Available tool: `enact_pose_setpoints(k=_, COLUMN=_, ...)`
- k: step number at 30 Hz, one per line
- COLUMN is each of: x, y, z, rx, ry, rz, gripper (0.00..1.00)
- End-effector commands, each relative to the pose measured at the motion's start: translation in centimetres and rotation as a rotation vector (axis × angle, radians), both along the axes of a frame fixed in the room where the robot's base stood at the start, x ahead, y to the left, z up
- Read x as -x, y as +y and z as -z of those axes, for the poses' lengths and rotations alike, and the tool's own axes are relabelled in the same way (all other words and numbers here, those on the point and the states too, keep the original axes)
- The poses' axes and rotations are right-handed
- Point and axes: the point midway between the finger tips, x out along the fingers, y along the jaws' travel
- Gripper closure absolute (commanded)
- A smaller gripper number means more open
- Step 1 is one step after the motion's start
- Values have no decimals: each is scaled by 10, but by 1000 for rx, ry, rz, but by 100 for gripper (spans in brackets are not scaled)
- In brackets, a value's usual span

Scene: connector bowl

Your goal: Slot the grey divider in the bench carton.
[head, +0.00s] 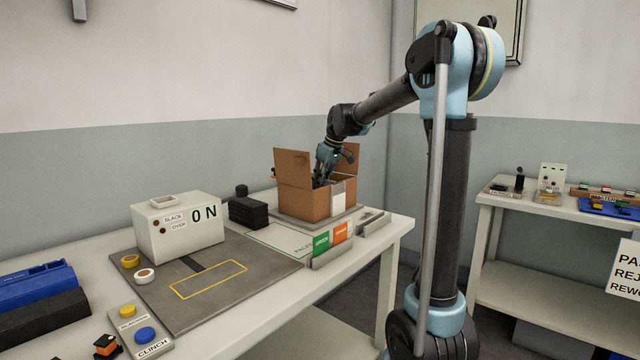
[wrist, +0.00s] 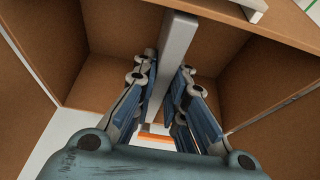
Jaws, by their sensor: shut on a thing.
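The open cardboard carton (head: 303,205) stands upright on the bench with flaps raised. Its brown inside walls fill much of the wrist view (wrist: 262,78). My gripper (head: 321,181) reaches down into the carton's mouth from above. In the wrist view, its blue-grey fingers (wrist: 165,98) are shut on the grey divider (wrist: 177,42), one on each side. The divider shows as a narrow grey strip, its far end close to the carton's rim. Its lower edge is hidden, so I cannot tell how deep it sits or whether it touches the carton floor.
A white control box (head: 178,226) and a stack of black trays (head: 248,211) stand left of the carton. Green and orange cards (head: 331,240) stand in front of it. A grey mat (head: 215,285) leaves clear room. A second bench (head: 540,218) is at right.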

Motion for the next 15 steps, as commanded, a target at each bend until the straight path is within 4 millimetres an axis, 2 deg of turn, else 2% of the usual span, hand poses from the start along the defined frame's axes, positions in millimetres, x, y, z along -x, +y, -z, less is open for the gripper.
enact_pose_setpoints(k=15, x=0, y=0, z=8, rx=0, ry=0, rz=0, gripper=100)
